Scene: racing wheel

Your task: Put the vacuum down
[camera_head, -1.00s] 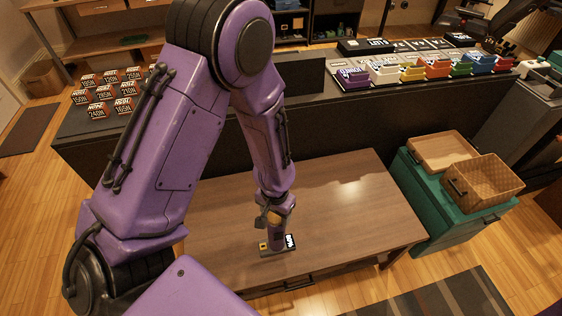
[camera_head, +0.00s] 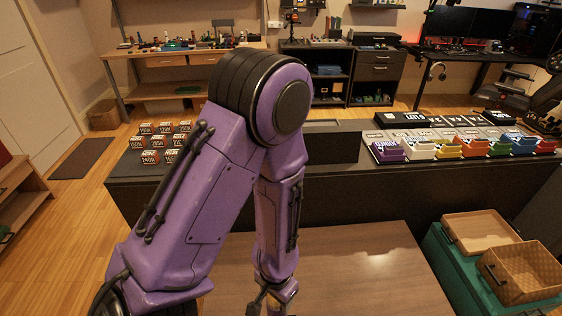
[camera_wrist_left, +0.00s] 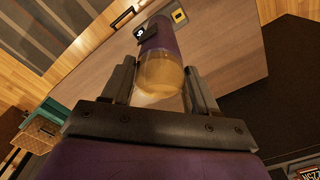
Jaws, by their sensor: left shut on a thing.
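The vacuum (camera_wrist_left: 158,40) shows in the left wrist view as a purple cylinder with a clear amber end towards me. My left gripper (camera_wrist_left: 163,75) is shut on the vacuum, one finger on each side of the amber end. I cannot tell whether the foot touches the tabletop. In the head view my left gripper (camera_head: 270,300) is at the bottom edge and the vacuum is cut off. My right gripper is not in view.
A long dark counter (camera_head: 330,205) stands behind the table, with small labelled boxes (camera_head: 165,142) at left and coloured bins (camera_head: 450,148) at right. A teal chest (camera_head: 455,280) with wooden trays (camera_head: 482,233) stands right of the table. The visible tabletop is bare.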

